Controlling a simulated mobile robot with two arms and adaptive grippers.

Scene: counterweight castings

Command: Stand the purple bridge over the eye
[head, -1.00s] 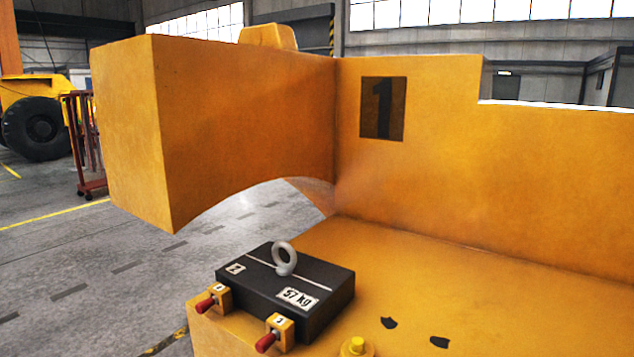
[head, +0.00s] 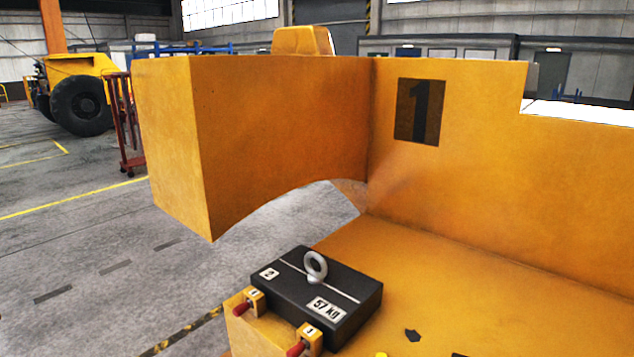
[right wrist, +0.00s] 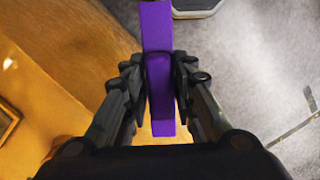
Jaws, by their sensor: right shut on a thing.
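The eye (head: 316,266) is a light grey ring standing upright on top of a black block (head: 345,293) marked "57 kg" in the head view. Nothing stands over the eye. The purple bridge (right wrist: 157,30) shows in the right wrist view as a long purple bar. My right gripper (right wrist: 160,88) is shut on the purple bridge, with a finger on each side of it. Neither the bridge nor my right gripper shows in the head view. My left gripper is not in view.
Two small yellow blocks with red-tipped pins (head: 248,302) (head: 306,341) sit at the black block's near side. A large yellow casting wall (head: 290,140) with a "1" panel rises behind. The yellow ledge (head: 440,275) right of the block is mostly clear, with dark chips.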

